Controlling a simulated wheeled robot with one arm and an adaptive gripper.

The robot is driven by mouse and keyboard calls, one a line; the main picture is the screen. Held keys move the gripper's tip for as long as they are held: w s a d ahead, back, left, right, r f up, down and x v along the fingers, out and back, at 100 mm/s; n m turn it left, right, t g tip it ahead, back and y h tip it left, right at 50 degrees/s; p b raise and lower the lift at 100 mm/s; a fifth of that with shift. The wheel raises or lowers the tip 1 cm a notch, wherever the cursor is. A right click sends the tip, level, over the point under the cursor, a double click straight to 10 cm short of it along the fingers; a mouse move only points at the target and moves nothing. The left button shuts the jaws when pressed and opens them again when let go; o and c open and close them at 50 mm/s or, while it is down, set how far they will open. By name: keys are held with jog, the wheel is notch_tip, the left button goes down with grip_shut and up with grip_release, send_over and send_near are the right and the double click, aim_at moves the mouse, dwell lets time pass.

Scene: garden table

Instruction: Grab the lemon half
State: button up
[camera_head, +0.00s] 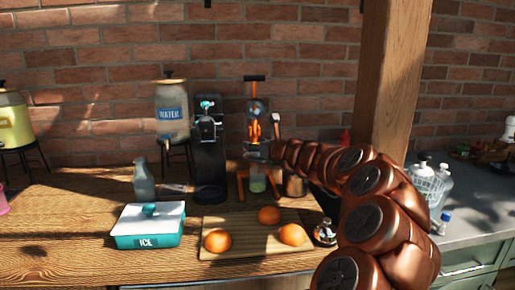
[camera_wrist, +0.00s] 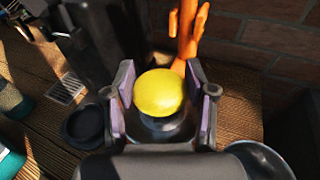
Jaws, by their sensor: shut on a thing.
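The lemon half (camera_wrist: 160,92) is a bright yellow dome in the middle of the wrist view. My gripper (camera_wrist: 160,98) has a purple-padded finger on each side of it and is shut on it. A dark, round, shiny part shows just below the lemon half; whether they touch I cannot tell. In the head view my gripper (camera_head: 257,150) is at the back of the wooden table, by an upright press with orange parts (camera_head: 255,128). The lemon half cannot be made out there.
A cutting board (camera_head: 240,223) holds three oranges. A teal ice box (camera_head: 149,226), a grey bottle (camera_head: 144,180) and a dark dispenser (camera_head: 208,150) stand to the left. A glass with pale green contents (camera_head: 257,184) is below my gripper. A brick wall is close behind.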

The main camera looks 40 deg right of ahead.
jog(key=shift+r, duration=0.95)
jog(key=shift+s+a, duration=0.2)
jog(key=shift+a, duration=0.35)
jog(key=shift+s+a, duration=0.2)
jog(key=shift+a, duration=0.3)
jog(key=s+a+b, duration=0.1)
jog(key=s+a, duration=0.1)
jog(key=a, duration=0.4)
jog(key=s+a+r+b, duration=0.1)
jog(key=s+a, duration=0.1)
jog(key=a, duration=0.5)
jog(key=shift+s+r, duration=0.15)
jog(key=shift+s, duration=0.2)
